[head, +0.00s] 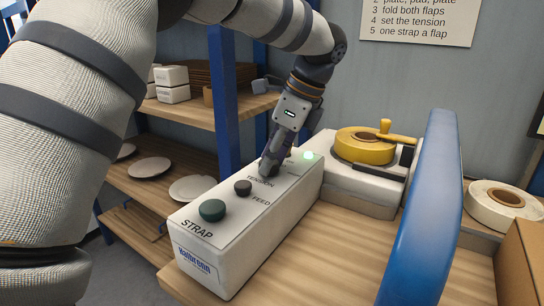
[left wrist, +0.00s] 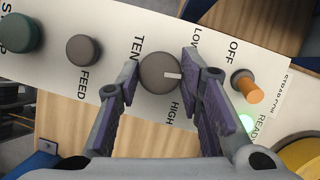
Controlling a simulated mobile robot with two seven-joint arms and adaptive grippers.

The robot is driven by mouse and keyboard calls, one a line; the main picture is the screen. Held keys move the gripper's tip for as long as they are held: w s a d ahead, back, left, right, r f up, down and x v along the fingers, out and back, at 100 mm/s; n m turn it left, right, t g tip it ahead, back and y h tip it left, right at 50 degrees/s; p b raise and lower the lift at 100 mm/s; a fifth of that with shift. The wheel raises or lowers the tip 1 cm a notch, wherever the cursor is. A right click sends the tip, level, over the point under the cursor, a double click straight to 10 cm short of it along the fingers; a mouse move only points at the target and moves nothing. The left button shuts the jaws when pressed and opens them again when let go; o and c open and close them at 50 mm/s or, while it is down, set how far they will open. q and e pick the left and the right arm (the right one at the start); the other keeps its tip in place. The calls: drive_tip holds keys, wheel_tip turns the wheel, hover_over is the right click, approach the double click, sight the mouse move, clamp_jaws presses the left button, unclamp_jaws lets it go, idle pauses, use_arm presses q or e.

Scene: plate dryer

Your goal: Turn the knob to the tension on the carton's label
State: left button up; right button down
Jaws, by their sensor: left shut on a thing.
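The dark grey tension knob (left wrist: 158,74) sits on the white strap machine panel (head: 236,252). Its white pointer mark faces right in the left wrist view, between the words LOW and HIGH. My left gripper (head: 268,170) is over the panel by the word TENSION and is shut on the knob; in the left wrist view its fingers (left wrist: 162,78) lie on both sides of it. In the head view the gripper hides the knob. A brown carton (head: 526,262) shows partly at the right edge; no label can be seen on it. My right gripper is not in view.
A blue curved post (head: 425,205) stands at right. A yellow reel (head: 364,148) lies behind.

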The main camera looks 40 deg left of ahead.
use_arm(q)
drive_tip(key=n+g+h, duration=0.1)
drive_tip(key=n, duration=0.3)
drive_tip(key=shift+w+a, duration=0.1)
drive_tip(key=shift+w, duration=0.05)
drive_tip(key=n+h, duration=0.1)
drive_tip(key=n, duration=0.2)
drive_tip(key=n+g+b, duration=0.1)
drive_tip(key=n, duration=0.2)
drive_tip(key=shift+a+g+h, duration=0.1)
drive_tip(key=shift+g+h, duration=0.2)
drive_tip(key=shift+h, duration=0.1)
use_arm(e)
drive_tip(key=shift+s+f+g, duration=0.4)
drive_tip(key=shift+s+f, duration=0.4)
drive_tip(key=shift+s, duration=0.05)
use_arm(q)
drive_tip(key=o, duration=1.1)
drive_tip(key=shift+o, duration=0.2)
